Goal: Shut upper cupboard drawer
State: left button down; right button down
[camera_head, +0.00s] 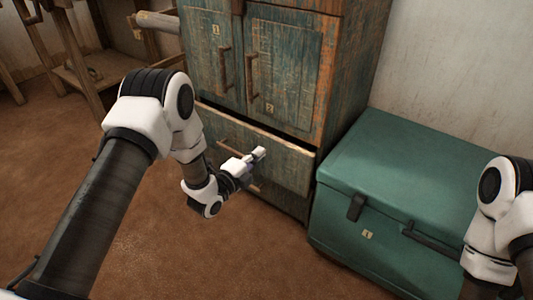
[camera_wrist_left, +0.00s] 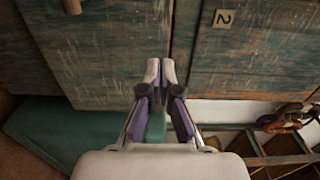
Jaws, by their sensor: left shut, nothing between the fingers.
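The upper cupboard drawer (camera_head: 285,166) sits below the two cupboard doors and stands out a little, with a dark gap behind its top edge. Its worn blue-green front also fills the left of the left wrist view (camera_wrist_left: 105,60). My left gripper (camera_head: 260,153) is shut and empty in front of the drawer front, right of its handle (camera_head: 228,147). In the left wrist view its fingertips (camera_wrist_left: 160,68) lie over the drawer's top edge area; I cannot tell whether they touch it. My right arm shows at the right edge, but its gripper is out of view.
The cupboard (camera_head: 345,75) has closed doors marked 1 and 2 with handles. A lower drawer lies beneath, partly hidden. A green trunk (camera_head: 400,170) stands close on the right. Wooden loom parts (camera_head: 85,70) stand at the back left. Brown floor in front is open.

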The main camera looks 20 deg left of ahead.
aim_at(272, 140)
pick_arm(q)
jog(key=b+x, duration=0.1)
jog(key=x, duration=0.3)
jog(key=shift+f+b, duration=0.15)
jog(key=shift+b, duration=0.25)
jog(key=shift+w, duration=0.15)
jog(key=shift+w, duration=0.1)
jog(key=x, duration=0.3)
jog(key=shift+w+d+b, duration=0.2)
jog(key=shift+w+b, duration=0.15)
jog(key=shift+w, duration=0.25)
jog(key=shift+r, duration=0.35)
